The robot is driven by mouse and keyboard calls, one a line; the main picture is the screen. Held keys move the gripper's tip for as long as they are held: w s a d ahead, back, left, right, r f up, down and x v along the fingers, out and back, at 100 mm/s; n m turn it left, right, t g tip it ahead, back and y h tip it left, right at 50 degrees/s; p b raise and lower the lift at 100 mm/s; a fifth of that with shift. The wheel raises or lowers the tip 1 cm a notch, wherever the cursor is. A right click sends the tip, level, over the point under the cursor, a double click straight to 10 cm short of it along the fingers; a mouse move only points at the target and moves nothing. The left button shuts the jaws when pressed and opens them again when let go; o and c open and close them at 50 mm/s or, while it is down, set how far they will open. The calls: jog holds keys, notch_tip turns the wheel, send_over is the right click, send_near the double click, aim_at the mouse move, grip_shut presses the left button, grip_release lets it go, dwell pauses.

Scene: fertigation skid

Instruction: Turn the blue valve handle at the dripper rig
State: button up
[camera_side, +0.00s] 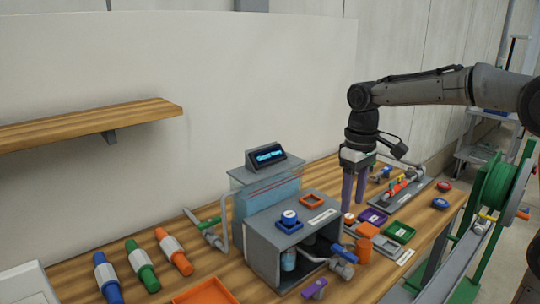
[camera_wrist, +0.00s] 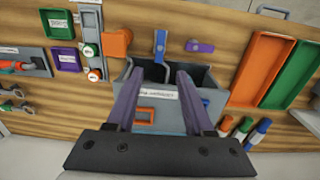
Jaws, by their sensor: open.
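A blue valve handle (camera_side: 343,252) sits on a grey pipe fitting at the front right of a grey box (camera_side: 268,248). In the wrist view the blue handle (camera_wrist: 160,42) shows beyond the fingertips, between an orange block and a purple handle. My gripper (camera_side: 353,205) is open and empty, with its purple fingers pointing down, above and behind the handle in the side view. In the wrist view my gripper (camera_wrist: 157,75) has its fingers apart over the grey box. Nothing is between them, and the handle is not touched.
An orange block (camera_side: 366,238) stands close beside the blue handle. A purple handle (camera_side: 315,288) lies on the other side. Purple (camera_side: 373,216) and green (camera_side: 399,232) trays are nearby. A raised box with a display (camera_side: 266,156) stands behind. The wooden table's right edge is near.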

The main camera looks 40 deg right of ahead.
jog(key=o, duration=0.5)
jog(key=shift+n, duration=0.3)
jog(key=shift+c, duration=0.2)
jog(key=shift+o, duration=1.3)
jog(key=shift+n, duration=0.6)
jog(key=shift+o, duration=0.2)
jog(key=shift+n, duration=0.9)
jog(key=n, duration=1.4)
send_near(345, 251)
notch_tip(345, 251, down, 8)
jog(key=shift+f, duration=0.1)
jog(key=c, duration=1.1)
